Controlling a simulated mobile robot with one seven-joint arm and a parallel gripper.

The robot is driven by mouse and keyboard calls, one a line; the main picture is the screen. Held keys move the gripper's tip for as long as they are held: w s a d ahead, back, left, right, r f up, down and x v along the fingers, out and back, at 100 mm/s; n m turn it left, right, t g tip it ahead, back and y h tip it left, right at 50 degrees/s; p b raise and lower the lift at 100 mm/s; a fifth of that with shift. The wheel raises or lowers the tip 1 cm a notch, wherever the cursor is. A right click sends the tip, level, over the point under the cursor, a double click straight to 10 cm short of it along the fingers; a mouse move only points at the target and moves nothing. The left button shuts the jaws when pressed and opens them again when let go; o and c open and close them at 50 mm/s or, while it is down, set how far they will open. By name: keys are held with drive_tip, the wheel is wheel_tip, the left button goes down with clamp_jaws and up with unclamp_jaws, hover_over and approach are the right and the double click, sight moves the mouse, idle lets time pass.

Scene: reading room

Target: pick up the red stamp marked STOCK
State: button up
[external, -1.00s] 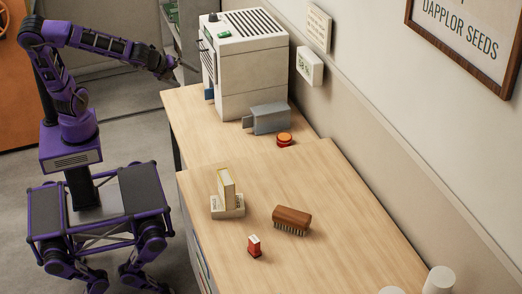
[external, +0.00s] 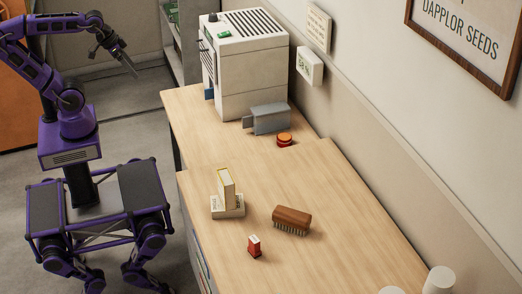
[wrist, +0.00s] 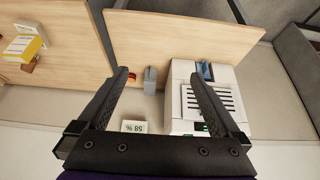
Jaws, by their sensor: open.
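The small red stamp (external: 254,246) stands upright near the front of the desk in the external view, with a pale label on top; its lettering is too small to read. I cannot make it out in the wrist view. My gripper (external: 130,68) is up in the air left of the desk and the white machine, far from the stamp. In the wrist view my gripper (wrist: 160,76) has its two fingers wide apart with nothing held between them.
A brown brush (external: 291,220) lies right of the stamp. A white block with a yellow-edged book (external: 226,188) stands behind it. A red button (external: 284,139), grey box (external: 270,119) and white machine (external: 250,75) are farther back. White cylinders (external: 438,280) stand front right.

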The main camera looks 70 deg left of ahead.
drive_tip(key=c, duration=0.6)
drive_tip(key=shift+o, duration=0.2)
drive_tip(key=shift+w, duration=0.1)
